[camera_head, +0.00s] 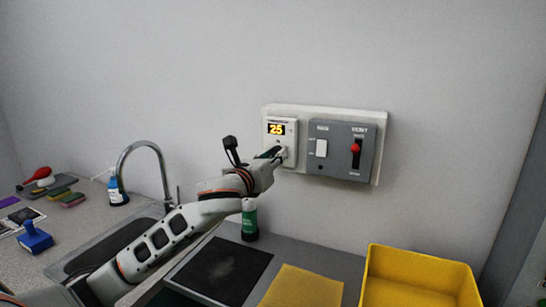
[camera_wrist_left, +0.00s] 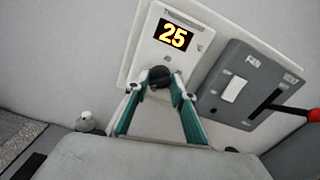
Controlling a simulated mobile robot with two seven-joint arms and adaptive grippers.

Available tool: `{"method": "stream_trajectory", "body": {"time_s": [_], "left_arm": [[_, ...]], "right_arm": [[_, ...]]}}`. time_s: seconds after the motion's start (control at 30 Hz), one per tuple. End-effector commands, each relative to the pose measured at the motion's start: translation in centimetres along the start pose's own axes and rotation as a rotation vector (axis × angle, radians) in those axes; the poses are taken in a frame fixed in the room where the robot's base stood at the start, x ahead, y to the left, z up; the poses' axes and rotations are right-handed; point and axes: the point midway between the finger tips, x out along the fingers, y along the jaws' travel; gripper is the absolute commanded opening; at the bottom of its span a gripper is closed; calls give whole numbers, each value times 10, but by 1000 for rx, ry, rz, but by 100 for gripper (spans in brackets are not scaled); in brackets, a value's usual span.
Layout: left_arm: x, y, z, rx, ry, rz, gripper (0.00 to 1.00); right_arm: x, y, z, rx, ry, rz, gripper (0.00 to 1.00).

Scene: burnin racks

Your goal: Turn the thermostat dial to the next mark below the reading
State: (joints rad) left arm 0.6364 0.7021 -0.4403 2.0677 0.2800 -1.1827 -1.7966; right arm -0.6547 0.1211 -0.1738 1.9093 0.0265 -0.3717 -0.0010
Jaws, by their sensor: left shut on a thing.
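The white thermostat (camera_head: 291,130) is on the wall panel at the left end, and its display reads 25 in yellow digits. It also shows in the left wrist view (camera_wrist_left: 203,47). Its dark round dial (camera_wrist_left: 160,76) sits below the display, between my left fingertips. My left gripper (camera_head: 279,153) reaches up to the thermostat's lower part, and in the left wrist view (camera_wrist_left: 161,88) its teal fingers are shut on the dial. The dial's marks and pointer are hidden or too small to read. My right gripper is in neither view.
Beside the thermostat is a grey switch box (camera_head: 341,165) with a white rocker (camera_head: 321,148) and a red-knobbed lever (camera_head: 356,148). Below are a green bottle (camera_head: 250,222), a dark mat (camera_head: 222,271), a yellow cloth (camera_head: 302,288) and a yellow bin (camera_head: 420,258). A sink faucet (camera_head: 141,145) stands left.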

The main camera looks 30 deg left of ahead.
Motion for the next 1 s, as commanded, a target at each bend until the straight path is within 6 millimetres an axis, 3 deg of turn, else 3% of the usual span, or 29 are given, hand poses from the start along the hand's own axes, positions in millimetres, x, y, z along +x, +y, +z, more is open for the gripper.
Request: {"method": "stream_trajectory", "body": {"time_s": [1.0], "left_arm": [[0,-2,0,-959,2,1,2]], "right_arm": [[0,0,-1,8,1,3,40]]}}
